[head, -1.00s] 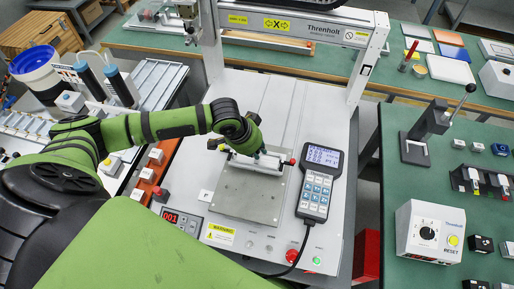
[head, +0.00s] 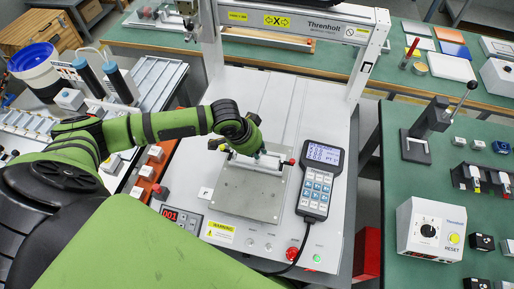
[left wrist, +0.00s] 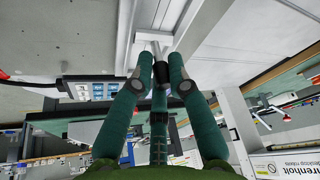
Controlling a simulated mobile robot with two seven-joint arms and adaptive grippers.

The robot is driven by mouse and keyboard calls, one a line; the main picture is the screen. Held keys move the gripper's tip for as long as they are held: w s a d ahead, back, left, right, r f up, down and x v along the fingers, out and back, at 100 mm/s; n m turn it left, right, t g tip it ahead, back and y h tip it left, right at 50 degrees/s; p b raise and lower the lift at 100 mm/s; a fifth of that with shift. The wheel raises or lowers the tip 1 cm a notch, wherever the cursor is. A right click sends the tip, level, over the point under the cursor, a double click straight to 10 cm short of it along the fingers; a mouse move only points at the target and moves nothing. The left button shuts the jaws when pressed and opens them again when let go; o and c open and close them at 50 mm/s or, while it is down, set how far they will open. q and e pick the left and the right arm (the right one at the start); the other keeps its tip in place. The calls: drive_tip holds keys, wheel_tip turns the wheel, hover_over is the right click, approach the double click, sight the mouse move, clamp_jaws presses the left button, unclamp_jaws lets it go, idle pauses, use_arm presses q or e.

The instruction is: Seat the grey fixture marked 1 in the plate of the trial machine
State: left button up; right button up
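The trial machine's grey metal plate (head: 240,197) lies on the white machine bed in the head view. A pale grey fixture (head: 272,166), long and narrow, lies across the plate's far edge, with a red knob at its right end. Its number cannot be read, and whether it sits flush cannot be told. My left gripper (head: 259,153) is over the fixture's middle, pointing down, and its fingers partly hide it. In the left wrist view the green fingers (left wrist: 157,65) converge with tips slightly apart, close to a pale part. Whether they grip it is unclear. My right gripper is not seen.
A handheld pendant (head: 320,180) lies right of the plate. The gantry's upright and crossbeam (head: 300,22) stand behind it. A lever press (head: 428,130) stands on the right green table.

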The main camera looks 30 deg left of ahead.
use_arm(q)
drive_tip(key=o, duration=0.4)
drive_tip(key=shift+r, duration=0.15)
drive_tip(key=v, duration=1.2)
drive_tip(key=shift+s, duration=0.1)
